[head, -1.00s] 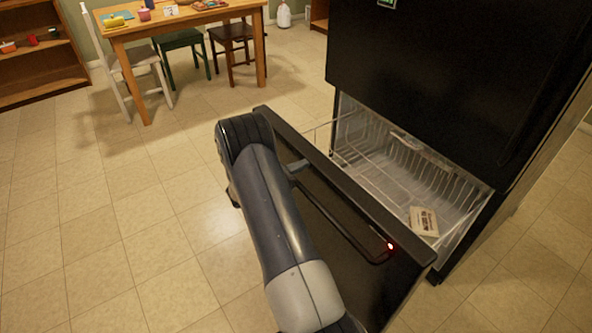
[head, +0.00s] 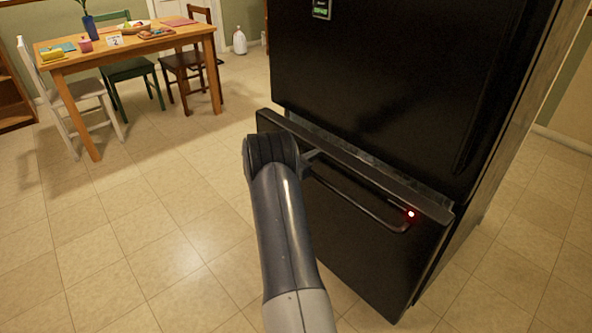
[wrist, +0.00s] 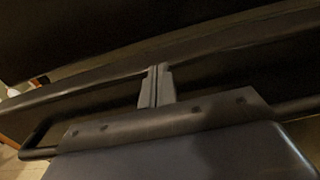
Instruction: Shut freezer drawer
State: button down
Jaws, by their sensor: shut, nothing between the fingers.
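The black freezer drawer (head: 360,240) is at the bottom of the black fridge (head: 400,80). It stands out from the fridge body by only a narrow gap, and its inside is hidden. Its bar handle (head: 345,197) runs along the upper front, with a red light spot near its right end. My gripper (head: 308,156) is at the upper left part of the drawer front, mostly hidden by my arm in the head view. In the wrist view my gripper's fingers (wrist: 155,85) are together and empty, pointing at the dark drawer front above the handle bar (wrist: 40,152).
A wooden table (head: 125,42) with small items and several chairs stands at the back left. A white jug (head: 239,42) is on the floor by the far wall. The tiled floor (head: 130,220) left of the drawer is clear.

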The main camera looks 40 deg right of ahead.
aim_at(331, 144)
jog(key=d, duration=0.3)
jog(key=d+b, duration=0.1)
jog(key=d, duration=0.1)
jog(key=d+b, duration=0.1)
jog(key=d, duration=0.2)
jog(key=shift+s+d+f, duration=0.1)
jog(key=shift+s+d, duration=0.2)
jog(key=shift+d+r, duration=0.2)
jog(key=shift+r, duration=0.05)
jog(key=shift+r, duration=0.15)
jog(key=shift+w+a, duration=0.1)
jog(key=shift+a, duration=0.15)
jog(key=a+p, duration=0.1)
jog(key=a, duration=1.3)
jog(key=shift+w+f, duration=0.35)
jog(key=shift+d, duration=0.1)
